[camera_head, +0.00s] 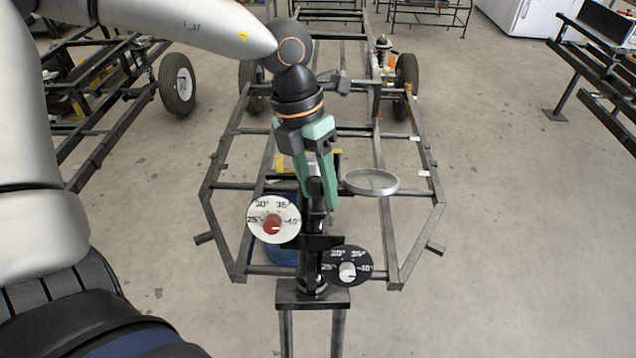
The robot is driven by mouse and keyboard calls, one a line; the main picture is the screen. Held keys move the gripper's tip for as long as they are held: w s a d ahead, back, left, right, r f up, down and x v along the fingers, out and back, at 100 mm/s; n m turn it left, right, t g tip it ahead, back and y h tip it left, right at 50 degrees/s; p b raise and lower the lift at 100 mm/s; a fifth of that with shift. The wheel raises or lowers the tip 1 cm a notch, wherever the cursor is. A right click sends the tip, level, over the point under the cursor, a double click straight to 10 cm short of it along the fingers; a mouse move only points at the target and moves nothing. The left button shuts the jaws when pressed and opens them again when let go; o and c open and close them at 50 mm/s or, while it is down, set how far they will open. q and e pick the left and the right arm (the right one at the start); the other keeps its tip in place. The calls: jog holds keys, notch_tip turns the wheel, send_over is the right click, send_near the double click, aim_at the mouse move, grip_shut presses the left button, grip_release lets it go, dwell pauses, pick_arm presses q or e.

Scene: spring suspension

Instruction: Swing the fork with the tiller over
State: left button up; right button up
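A dark spring-suspension assembly stands upright on a small stand (313,295) in the middle of the head view. Its black upright part (316,222), which may be the tiller or fork stem, rises between two dials. The white dial (258,222) has a red centre and the black dial (333,275) a pale knob; both carry angle marks. My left gripper (320,197) points down from above, its green fingers at the top of the black upright. Dark material shows between the fingers; I cannot tell whether they grip it. The fork's ends are hard to make out. My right gripper is out of view.
A silver round dish (371,182) sits right of the fingers. A low steel trailer frame (432,205) with wheels lies behind the assembly. Other frames stand at left and right, and a white cabinet (530,14) at the back. Floor at the front right is clear.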

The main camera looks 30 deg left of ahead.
pick_arm(q)
grip_shut()
dwell(1.1)
